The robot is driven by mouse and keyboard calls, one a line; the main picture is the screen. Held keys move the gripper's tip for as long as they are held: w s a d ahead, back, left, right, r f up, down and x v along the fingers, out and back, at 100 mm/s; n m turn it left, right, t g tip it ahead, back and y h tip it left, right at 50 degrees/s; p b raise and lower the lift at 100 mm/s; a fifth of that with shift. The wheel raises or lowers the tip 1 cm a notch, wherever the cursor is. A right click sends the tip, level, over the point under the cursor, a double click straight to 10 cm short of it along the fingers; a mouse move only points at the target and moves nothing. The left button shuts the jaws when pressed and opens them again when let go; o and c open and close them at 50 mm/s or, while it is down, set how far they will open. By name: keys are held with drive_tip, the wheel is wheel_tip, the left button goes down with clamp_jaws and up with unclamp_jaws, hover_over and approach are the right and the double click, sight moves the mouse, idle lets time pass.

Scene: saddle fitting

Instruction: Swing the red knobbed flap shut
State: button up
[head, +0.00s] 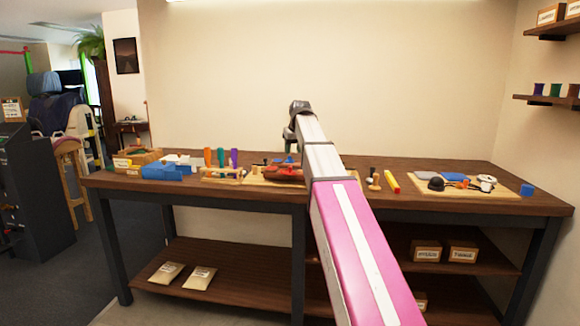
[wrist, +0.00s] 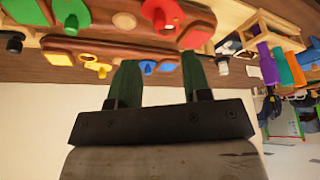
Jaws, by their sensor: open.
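In the head view a reddish-brown leather-like saddle piece (head: 284,175) lies on a pale board on the workbench, partly hidden by my arm. The wrist view, which looks upside down, shows reddish-brown pieces with coloured knobs along its top. A large red knob (wrist: 163,14) stands on one brown flap (wrist: 120,20), and a red round patch (wrist: 196,36) is beside it. I cannot tell how far the flap stands open.
Orange and purple-handled tools (head: 234,158) stand in a wooden rack left of the saddle. A blue box (head: 168,171) is further left. A yellow-and-red stick (head: 392,182) and a board with small parts (head: 480,192) are right.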

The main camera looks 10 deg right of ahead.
drive_tip(key=x, duration=0.9)
drive_tip(key=shift+f, duration=0.15)
clamp_jaws()
